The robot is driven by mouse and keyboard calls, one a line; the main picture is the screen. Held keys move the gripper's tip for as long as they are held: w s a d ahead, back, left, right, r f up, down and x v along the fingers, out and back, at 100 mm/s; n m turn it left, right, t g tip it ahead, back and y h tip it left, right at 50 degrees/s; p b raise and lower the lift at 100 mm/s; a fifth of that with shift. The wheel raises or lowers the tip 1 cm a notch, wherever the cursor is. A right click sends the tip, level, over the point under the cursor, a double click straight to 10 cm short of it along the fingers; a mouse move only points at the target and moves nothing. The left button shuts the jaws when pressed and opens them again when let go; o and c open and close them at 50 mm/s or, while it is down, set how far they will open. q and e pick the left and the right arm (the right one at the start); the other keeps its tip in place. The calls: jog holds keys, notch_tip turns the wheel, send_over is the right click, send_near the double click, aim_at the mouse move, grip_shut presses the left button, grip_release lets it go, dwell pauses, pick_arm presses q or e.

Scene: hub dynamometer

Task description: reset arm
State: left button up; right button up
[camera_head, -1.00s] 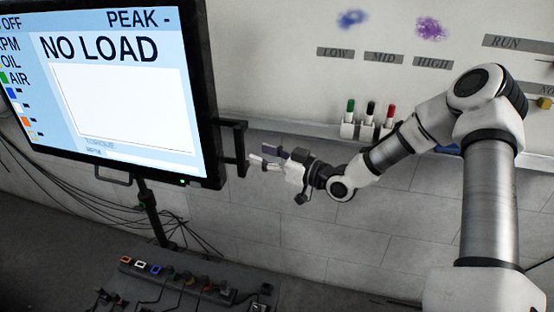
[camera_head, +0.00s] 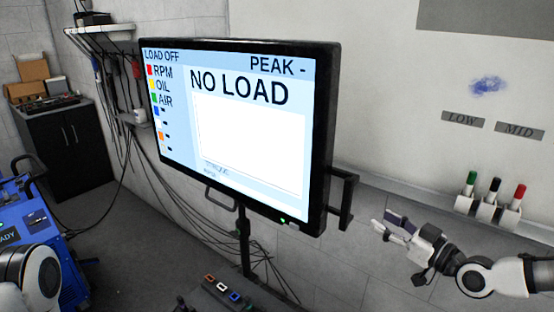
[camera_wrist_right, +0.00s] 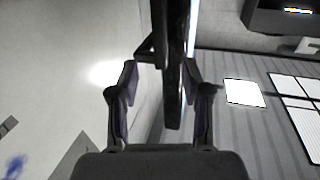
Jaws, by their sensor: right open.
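My right gripper (camera_head: 388,222) is open and empty in the head view. Its fingers point left toward the black side handle (camera_head: 346,203) of the monitor, with a small gap between them. In the right wrist view my right gripper (camera_wrist_right: 158,72) shows two spread dark fingers. The monitor's dark edge and bracket (camera_wrist_right: 173,95) appear between and beyond the fingers. My right arm comes in from the lower right. Part of my white left arm (camera_head: 30,278) shows at the lower left, but its gripper is out of view.
The monitor (camera_head: 250,140) reads NO LOAD and stands on a post (camera_head: 244,250). Green, black and red markers (camera_head: 490,195) stand on the whiteboard ledge. A blue machine (camera_head: 45,225) and dark cabinet (camera_head: 65,150) are at left. Cables hang along the wall. Open floor lies left of the post.

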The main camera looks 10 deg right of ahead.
jog(key=s+a+f+n+g, duration=0.1)
jog(key=s+a+f+g, duration=0.3)
jog(key=f, duration=0.5)
jog(key=s+a+f+g+b, duration=0.1)
jog(key=s+a+f+g, duration=0.3)
jog(key=f, duration=0.4)
jog(key=s+a+f+n+g, duration=0.1)
jog(key=s+a+f+g, duration=0.3)
jog(key=f, duration=0.5)
jog(key=s+a+f+m+g+h, duration=0.1)
jog(key=s+f+m+g+h, duration=0.1)
jog(key=s+f, duration=0.3)
jog(key=s+a+f+m+g+h, duration=0.1)
jog(key=s+f+m+h, duration=0.4)
jog(key=s, duration=0.8)
jog(key=shift+g, duration=0.8)
